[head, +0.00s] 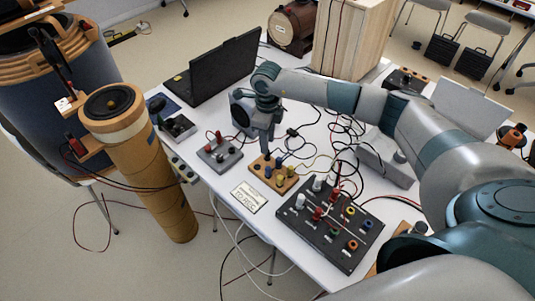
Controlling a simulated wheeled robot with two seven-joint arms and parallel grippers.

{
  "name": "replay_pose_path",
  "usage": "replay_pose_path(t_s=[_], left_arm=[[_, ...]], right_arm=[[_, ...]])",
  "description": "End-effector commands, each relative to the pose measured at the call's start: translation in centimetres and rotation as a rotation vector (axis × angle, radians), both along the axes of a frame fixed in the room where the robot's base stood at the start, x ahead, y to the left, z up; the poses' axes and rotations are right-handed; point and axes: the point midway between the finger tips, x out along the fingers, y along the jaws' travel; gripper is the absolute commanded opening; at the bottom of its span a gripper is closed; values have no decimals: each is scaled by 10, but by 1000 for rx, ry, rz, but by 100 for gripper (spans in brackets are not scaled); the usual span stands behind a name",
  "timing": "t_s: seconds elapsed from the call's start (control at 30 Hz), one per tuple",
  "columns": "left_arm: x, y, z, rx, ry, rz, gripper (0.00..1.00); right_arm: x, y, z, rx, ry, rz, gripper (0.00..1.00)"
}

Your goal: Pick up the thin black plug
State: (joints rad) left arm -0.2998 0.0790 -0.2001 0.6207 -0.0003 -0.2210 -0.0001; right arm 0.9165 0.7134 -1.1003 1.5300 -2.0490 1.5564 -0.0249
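My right arm reaches in from the right, and its gripper (265,140) points down over the white table, just behind the small wooden board (274,175) with yellow and dark plugs. The fingers are small and seen from the side, so I cannot tell whether they are open or shut. A small black plug-like piece (292,132) lies on the table right of the gripper, beside dark cables. I cannot tell for sure whether it is the thin black plug. Anything right at the fingertips is too small to make out. My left gripper is not in view.
A black panel (330,224) with knobs and sockets lies at the table's front. A grey box (219,152) with red plugs sits left of the gripper. An open laptop (213,70) stands behind. Loose cables cross the table. A tall speaker tube (150,165) stands left.

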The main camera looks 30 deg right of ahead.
Motion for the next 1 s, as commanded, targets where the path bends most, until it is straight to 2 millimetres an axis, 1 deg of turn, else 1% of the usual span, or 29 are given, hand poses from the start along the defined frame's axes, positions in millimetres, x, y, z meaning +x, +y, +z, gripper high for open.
replay_pose_path(t_s=[0.13,0.27,0.4,0.5,0.6,1.0], left_arm=[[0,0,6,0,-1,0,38],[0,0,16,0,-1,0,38],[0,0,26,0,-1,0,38],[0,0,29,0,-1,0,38],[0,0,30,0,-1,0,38],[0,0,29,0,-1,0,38]], right_arm=[[-2,1,-4,0,3,0,34],[-4,1,-14,-1,4,0,34],[-6,3,-31,-1,4,-1,34],[-6,3,-43,0,4,-1,34],[-6,2,-50,0,1,0,34],[-5,2,-52,-1,1,0,34]])
